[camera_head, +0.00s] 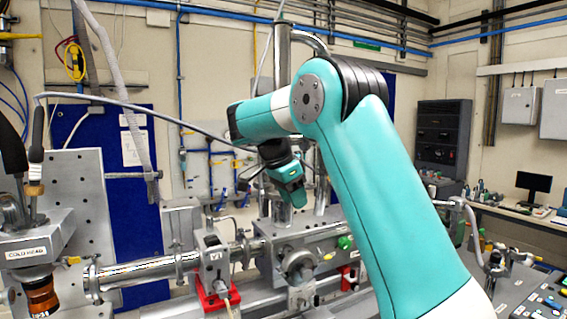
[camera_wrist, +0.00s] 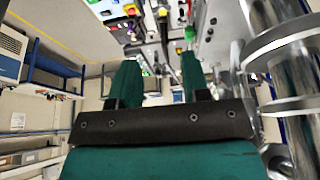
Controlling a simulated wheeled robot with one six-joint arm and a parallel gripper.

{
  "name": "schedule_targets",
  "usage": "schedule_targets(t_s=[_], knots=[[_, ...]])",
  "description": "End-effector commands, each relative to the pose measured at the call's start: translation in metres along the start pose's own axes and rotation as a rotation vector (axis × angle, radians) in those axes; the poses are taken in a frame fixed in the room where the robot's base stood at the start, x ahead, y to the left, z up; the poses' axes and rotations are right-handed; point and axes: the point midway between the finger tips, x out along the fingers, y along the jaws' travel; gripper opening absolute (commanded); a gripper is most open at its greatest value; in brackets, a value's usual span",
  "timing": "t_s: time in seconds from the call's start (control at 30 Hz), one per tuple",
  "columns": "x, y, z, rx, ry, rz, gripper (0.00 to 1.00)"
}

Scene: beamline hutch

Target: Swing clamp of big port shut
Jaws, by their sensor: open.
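My gripper (camera_wrist: 158,76) shows two teal fingers spread apart in the wrist view, with nothing between them. In the head view my gripper (camera_head: 288,197) hangs above the grey metal chamber, near its upright steel tubes. A round port (camera_head: 298,263), the largest I can make out, is on the chamber's front face. I cannot make out its clamp or whether that is open or shut. My gripper is above this port and apart from it.
A steel beam pipe (camera_head: 140,269) runs left from the chamber to the cold head (camera_head: 30,250). Red brackets (camera_head: 215,295) stand beneath the pipe. In the wrist view, shiny flanged tubes (camera_wrist: 285,45) rise close on the right. A desk with a monitor (camera_head: 533,184) stands far right.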

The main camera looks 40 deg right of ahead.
Motion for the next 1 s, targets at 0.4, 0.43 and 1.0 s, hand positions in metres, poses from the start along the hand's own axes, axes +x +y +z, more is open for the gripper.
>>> schedule_targets(t_s=[0.4,0.43,1.0], knots=[[-0.071,0.000,-0.001,-0.001,-0.002,-0.001,0.43],[-0.072,0.000,-0.001,-0.001,-0.002,0.000,0.43],[-0.074,0.000,0.000,0.000,-0.001,0.000,0.43]])
